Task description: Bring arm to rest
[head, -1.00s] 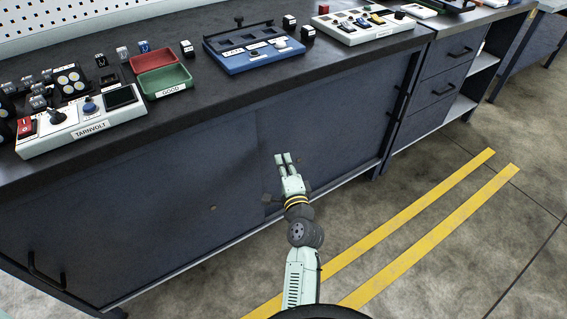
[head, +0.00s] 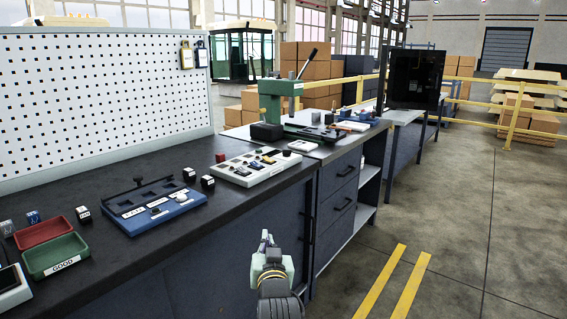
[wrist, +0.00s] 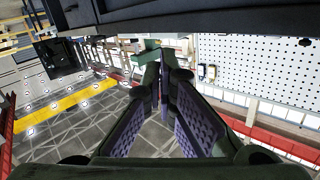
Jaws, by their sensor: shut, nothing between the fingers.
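My gripper (head: 266,243) shows at the bottom middle of the head view, beside the front of the workbench (head: 235,245) and apart from it. Its fingers point away from me. In the wrist view my gripper (wrist: 160,68) has its fingertips together with nothing between them. The bench edge crosses the top of the wrist view, which looks tilted over. The rest of my arm is mostly below the head picture.
On the bench are a green tray (head: 56,255), a red tray (head: 44,231), a blue fixture (head: 153,204) and a white tray of parts (head: 258,166). A pegboard (head: 100,95) stands behind. Clear floor with yellow stripes (head: 395,280) lies to the right.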

